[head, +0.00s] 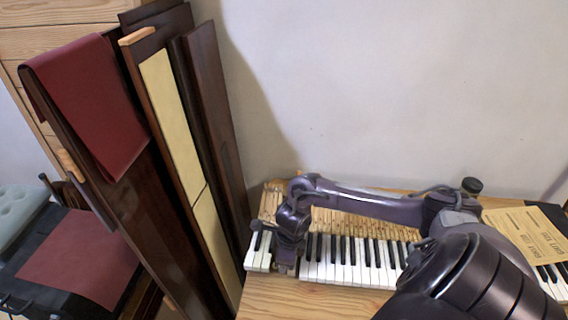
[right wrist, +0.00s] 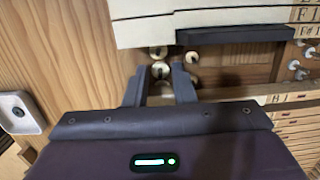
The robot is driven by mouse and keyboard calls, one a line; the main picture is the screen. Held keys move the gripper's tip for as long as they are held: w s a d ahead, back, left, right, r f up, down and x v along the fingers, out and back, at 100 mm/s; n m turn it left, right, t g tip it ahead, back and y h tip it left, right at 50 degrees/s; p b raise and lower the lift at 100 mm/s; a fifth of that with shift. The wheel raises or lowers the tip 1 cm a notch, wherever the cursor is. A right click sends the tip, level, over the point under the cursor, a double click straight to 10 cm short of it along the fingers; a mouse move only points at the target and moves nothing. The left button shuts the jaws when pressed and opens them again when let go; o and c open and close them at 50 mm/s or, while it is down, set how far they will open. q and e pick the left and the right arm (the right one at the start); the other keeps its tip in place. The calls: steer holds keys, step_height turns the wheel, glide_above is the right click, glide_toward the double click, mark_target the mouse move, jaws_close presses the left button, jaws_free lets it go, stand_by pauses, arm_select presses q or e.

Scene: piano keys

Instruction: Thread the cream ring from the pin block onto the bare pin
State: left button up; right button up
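My right gripper (head: 287,262) points down at the gap in the keyboard in the head view and hides what lies there. In the right wrist view its two fingers (right wrist: 160,82) are apart. A cream ring (right wrist: 160,70) sits around a pin between the fingertips, with a visible gap to each finger. A further pin (right wrist: 192,57) stands to the right. I cannot tell which pin is bare. My left gripper is not in view.
White piano keys (head: 345,262) run to the right of my gripper; a few more keys (head: 259,250) stand to its left. In the right wrist view, keys (right wrist: 170,28) overhang the pins and more metal pins (right wrist: 297,65) stand at right. Dark panels (head: 215,110) lean at left.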

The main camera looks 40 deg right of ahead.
steer(key=shift+r+p, duration=0.7)
steer(key=shift+r, duration=0.45)
steer(key=o, duration=0.6)
steer(key=shift+c, duration=0.2)
steer(key=shift+r, duration=0.1)
steer(key=shift+r+p, duration=1.7)
steer(key=shift+r, duration=0.7)
steer(key=shift+f, duration=0.1)
